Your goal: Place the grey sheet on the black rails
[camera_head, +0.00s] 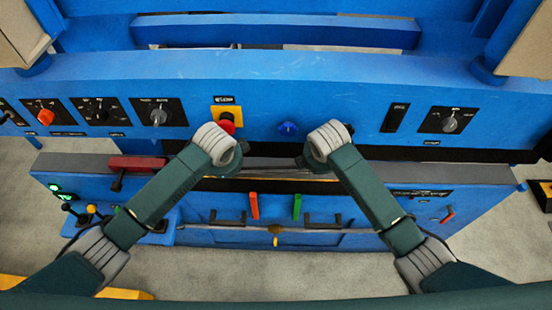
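A thin grey strip (272,164) shows between my two wrists, at the height of the panel's ledge. It may be the edge of the grey sheet, but I cannot tell for sure. My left gripper (228,168) is at the strip's left end and my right gripper (312,166) at its right end. Both are mostly hidden by my own wrists, so their fingers and any hold on the strip do not show. No black rails can be made out clearly; a dark band runs along the ledge behind my arms.
The blue control panel (300,75) carries several knobs and a red button (227,122) on yellow. A red block (136,162) sits on the ledge at left. Red (254,206) and green (297,206) handles are below my grippers. Small levers stand at lower left. Grey floor lies in front.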

